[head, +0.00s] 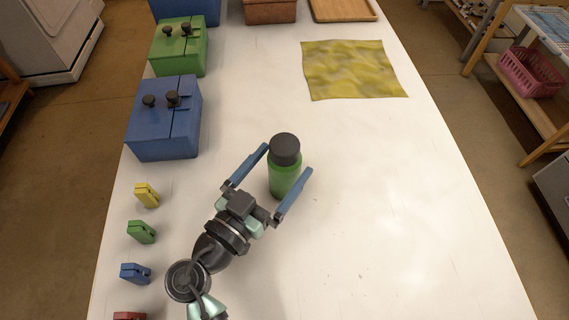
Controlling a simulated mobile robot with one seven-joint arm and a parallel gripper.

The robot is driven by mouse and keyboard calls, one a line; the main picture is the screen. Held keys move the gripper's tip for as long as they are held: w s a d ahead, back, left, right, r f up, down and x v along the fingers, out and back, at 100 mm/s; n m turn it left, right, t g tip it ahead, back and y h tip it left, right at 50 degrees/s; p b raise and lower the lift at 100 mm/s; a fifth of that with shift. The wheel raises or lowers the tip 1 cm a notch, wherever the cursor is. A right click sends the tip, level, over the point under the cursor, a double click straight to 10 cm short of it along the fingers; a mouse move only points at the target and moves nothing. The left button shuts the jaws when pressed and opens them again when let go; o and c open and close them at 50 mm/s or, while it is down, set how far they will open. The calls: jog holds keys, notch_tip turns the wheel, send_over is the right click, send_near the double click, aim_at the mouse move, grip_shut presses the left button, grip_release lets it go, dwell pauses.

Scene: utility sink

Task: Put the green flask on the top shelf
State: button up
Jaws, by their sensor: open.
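The green flask (284,182) with a dark grey cap stands upright on the white table. My gripper (286,159) is open, with its two blue fingers on either side of the flask. The left finger is near the flask's upper left side, and the right finger is at its right. I cannot tell whether either finger touches it. At the right edge stands a wooden shelf unit (503,80), only partly in view. Which of its boards is the top shelf I cannot tell for sure.
Blue (163,132) and green (178,52) boxes line the table's left edge. Small yellow (147,195), green (141,232), blue (135,273) and red (129,316) clips lie nearer. A yellow cloth (353,70) lies at the back right. A pink basket (531,73) sits on the shelf unit. The table's right side is clear.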

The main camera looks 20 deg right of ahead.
jog(key=p+x, duration=0.1)
jog(key=x, duration=0.4)
jog(key=c, duration=1.6)
jog(key=shift+r, duration=0.1)
